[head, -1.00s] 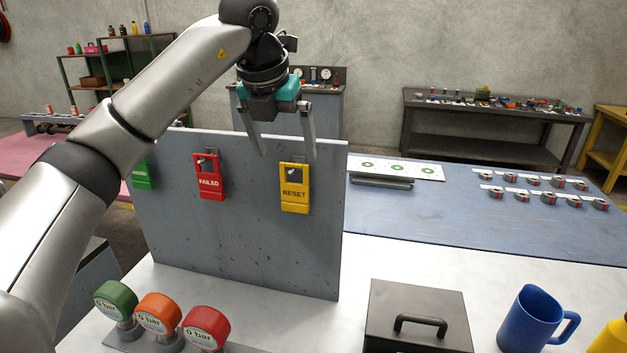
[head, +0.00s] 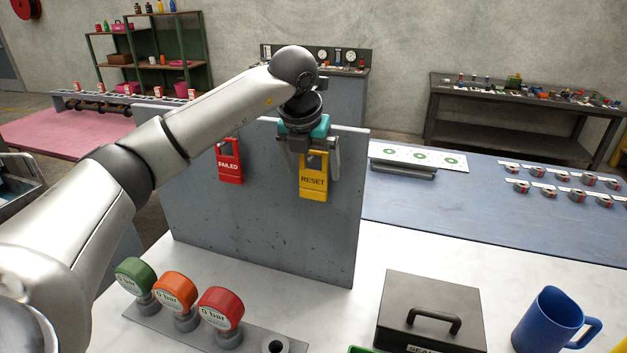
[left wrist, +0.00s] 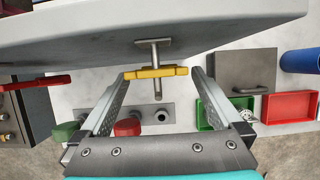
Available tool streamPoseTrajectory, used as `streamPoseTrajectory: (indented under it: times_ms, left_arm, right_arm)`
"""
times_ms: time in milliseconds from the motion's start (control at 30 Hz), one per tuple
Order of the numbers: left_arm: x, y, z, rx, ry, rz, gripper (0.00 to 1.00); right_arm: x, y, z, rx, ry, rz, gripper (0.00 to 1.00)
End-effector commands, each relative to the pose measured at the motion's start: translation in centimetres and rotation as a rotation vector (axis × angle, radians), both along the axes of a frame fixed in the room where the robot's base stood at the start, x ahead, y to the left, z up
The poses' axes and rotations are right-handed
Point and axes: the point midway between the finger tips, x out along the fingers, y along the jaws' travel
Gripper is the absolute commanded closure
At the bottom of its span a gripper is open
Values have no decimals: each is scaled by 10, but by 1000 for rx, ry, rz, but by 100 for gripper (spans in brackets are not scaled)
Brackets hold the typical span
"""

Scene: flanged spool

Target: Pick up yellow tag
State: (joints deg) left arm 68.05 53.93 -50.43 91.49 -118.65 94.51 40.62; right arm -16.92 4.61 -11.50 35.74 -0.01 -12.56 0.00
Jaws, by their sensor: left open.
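The yellow tag (head: 313,181), marked RESET, hangs upright on the grey board (head: 262,235). In the left wrist view the yellow tag (left wrist: 156,72) shows edge-on, on a metal peg (left wrist: 156,50) that sticks out from the board. My left gripper (head: 318,172) is open at the tag, with one finger on each side. In the left wrist view both fingers (left wrist: 157,92) flank the tag, and small gaps show at its two ends. My right gripper is not in view.
A red FAILED tag (head: 229,160) hangs left of the yellow one. Several round gauges (head: 221,308) stand below the board. A black lidded box (head: 432,305) and a blue mug (head: 553,318) stand at the right. The white tabletop between board and box is clear.

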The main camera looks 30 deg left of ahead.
Motion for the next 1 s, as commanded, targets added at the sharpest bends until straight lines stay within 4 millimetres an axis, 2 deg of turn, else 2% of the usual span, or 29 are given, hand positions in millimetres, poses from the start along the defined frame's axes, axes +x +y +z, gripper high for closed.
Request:
streamPoseTrajectory:
  times_ms: [100, 233, 533, 1000]
  left_arm:
    - [4, 3, -19, 0, 7, 2, 0]
    - [11, 4, -33, 0, 5, -1, 0]
    - [13, 5, -38, 1, 2, -1, 0]
    - [13, 5, -37, 1, 2, -1, 53]
  right_arm:
    - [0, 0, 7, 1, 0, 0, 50]
    - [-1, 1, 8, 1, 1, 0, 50]
    - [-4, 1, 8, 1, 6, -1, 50]
    - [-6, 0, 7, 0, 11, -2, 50]
